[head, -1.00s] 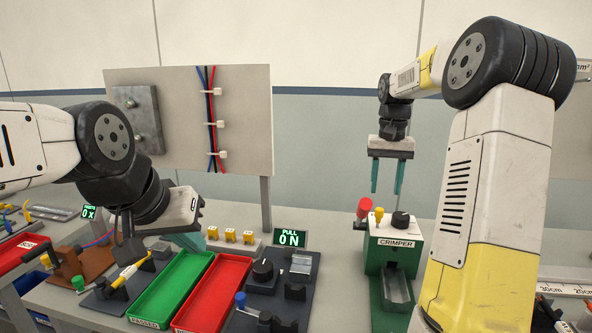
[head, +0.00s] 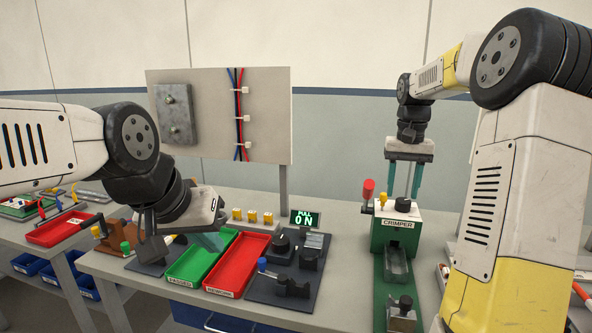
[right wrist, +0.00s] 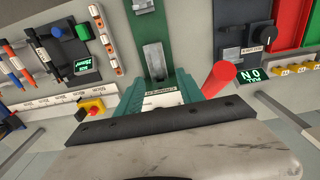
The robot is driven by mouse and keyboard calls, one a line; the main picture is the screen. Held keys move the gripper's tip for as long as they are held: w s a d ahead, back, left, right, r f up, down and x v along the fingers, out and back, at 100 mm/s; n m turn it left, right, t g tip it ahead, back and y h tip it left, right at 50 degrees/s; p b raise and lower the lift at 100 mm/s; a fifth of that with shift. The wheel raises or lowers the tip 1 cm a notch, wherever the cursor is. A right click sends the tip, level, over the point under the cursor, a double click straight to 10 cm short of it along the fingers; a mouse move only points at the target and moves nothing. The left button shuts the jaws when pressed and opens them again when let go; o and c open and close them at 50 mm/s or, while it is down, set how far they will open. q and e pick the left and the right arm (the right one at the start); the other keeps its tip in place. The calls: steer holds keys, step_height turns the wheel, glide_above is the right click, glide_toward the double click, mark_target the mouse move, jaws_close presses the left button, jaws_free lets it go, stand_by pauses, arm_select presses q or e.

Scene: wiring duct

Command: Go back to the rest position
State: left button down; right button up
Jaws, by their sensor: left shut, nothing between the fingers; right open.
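My left gripper (head: 205,240) is shut and empty, low over the far end of the green tray (head: 190,262) in the head view. My right gripper (head: 403,178) is open and empty, pointing down above and behind the green crimper (head: 390,238). Its two teal fingers stand apart. Part of my left fingers is hidden behind the wrist.
A red tray (head: 237,262) lies beside the green one. A pull tester with a display (head: 305,219) stands right of it. An upright panel (head: 215,115) with cables rises behind. Another red tray (head: 62,229) sits on the left table. Air above the bench middle is clear.

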steer(key=s+a+r+n+t, duration=0.1)
steer(key=s+a+r, duration=0.2)
steer(key=s+a, duration=0.15)
steer(key=s+a+r+n+t, duration=0.1)
steer(key=s+a+r+t, duration=0.15)
steer(key=s, duration=0.35)
steer(key=s+a+f+t+y, duration=0.1)
steer(key=s+a+f, duration=0.1)
steer(key=s, duration=0.5)
steer(key=s+a+f+n+t+y, duration=0.1)
steer(key=s+a+f, duration=0.1)
steer(key=s+a, duration=0.2)
steer(key=s, duration=0.3)
steer(key=shift+s, duration=0.4)
steer(key=shift+t, duration=0.25)
